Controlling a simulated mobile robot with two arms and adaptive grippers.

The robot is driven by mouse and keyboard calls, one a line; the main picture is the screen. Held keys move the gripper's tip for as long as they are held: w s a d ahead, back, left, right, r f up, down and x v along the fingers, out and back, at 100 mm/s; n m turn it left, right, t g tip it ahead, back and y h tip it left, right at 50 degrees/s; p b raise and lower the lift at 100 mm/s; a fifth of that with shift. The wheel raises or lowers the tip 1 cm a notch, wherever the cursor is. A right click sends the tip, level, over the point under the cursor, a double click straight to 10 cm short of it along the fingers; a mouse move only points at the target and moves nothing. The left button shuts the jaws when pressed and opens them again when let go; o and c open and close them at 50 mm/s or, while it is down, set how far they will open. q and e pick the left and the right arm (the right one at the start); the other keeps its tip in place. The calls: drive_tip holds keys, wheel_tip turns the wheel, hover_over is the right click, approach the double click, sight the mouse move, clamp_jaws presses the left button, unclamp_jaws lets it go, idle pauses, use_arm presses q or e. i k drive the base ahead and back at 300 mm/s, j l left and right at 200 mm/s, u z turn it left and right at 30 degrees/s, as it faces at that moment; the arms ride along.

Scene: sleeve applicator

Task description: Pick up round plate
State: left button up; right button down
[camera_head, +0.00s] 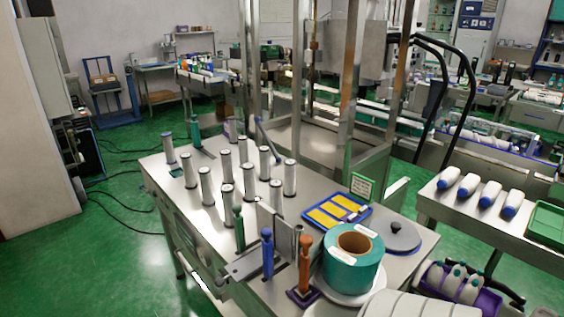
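A grey round plate (398,237) with a small black knob on top lies flat at the right end of the steel table (165,182). It is just right of a large teal roll (352,277) with a brown core, which hides a little of its left side. Another round plate, white (371,292), lies under the teal roll, with only its rim showing.
Several white cylinders (290,178) stand upright on the table. Blue (267,256), orange (304,262) and green (239,228) upright tools stand near the front. A blue tray (318,225) with yellow pieces and a green sign (361,187) are behind the roll.

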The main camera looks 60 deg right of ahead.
sight(397, 235)
drive_tip(key=k+l+z, duration=0.15)
drive_tip(key=z, duration=2.3)
